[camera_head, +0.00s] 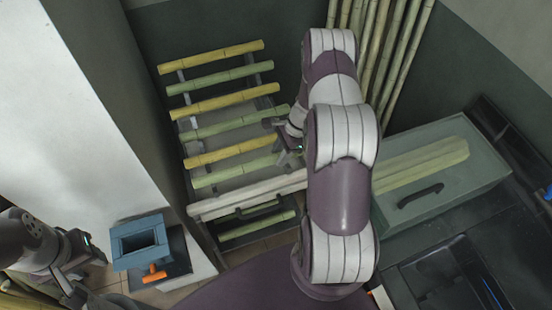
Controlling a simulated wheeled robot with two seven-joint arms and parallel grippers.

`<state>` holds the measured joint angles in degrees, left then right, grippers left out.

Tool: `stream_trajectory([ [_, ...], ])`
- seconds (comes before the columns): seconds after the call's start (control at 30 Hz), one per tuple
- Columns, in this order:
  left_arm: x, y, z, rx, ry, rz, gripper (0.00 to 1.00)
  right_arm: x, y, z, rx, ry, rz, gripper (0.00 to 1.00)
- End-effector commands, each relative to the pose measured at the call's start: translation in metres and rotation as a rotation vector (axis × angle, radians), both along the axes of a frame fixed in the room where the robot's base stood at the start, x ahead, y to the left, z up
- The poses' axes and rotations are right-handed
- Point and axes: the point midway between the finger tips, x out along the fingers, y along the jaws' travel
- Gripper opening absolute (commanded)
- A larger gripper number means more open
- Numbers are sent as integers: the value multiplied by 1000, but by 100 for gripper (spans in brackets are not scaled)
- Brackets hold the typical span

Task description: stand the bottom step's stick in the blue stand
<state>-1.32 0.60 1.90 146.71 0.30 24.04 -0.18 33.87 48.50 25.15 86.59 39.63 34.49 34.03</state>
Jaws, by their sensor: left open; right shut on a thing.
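The rack at the back left holds several bamboo sticks as steps, yellow and green by turns. The lowest step above the pale bar is a green stick (235,172). My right gripper (288,152) is shut at the right ends of the lower sticks. My arm partly hides the jaws, and the held stick appears to be that green one. The blue stand (140,243), a square block with an open top, is at the lower left. My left gripper (78,268) is open and empty, just left of the stand.
A pale bar (245,195) with a dark handle crosses the rack's front, with another green stick (256,229) below it. An orange knob (154,273) is at the stand's front. A grey-green box (440,192) with pale sticks lies right. Tall canes (400,55) lean behind.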

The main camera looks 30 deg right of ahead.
Motion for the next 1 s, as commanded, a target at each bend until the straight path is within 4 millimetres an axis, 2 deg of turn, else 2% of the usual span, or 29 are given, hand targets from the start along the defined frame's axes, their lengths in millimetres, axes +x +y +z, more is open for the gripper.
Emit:
stream_trajectory([
  [0.1, 0, 0, 5, 0, 0, 0, 43, -1, 1, -22, 3, 3, 2, 0],
  [0.2, 0, 0, 6, 0, -1, 0, 43, 0, 1, -32, 1, 1, 2, 0],
  [0.57, 0, 0, 0, 0, 0, 0, 43, 0, 1, -38, 0, 0, 3, 0],
  [0.6, 0, 0, 2, 0, 0, 0, 43, 0, 1, -36, 0, 1, 4, 45],
  [0.87, 0, 0, 2, 0, 0, 0, 43, 0, 1, -35, 0, 1, 4, 45],
  [0.93, 0, 0, 8, 0, 0, 0, 43, 0, 1, -29, 0, 0, 4, 45],
  [1.0, 0, 0, 2, 0, -1, 0, 43, 0, -4, -24, -2, -3, 4, 45],
])
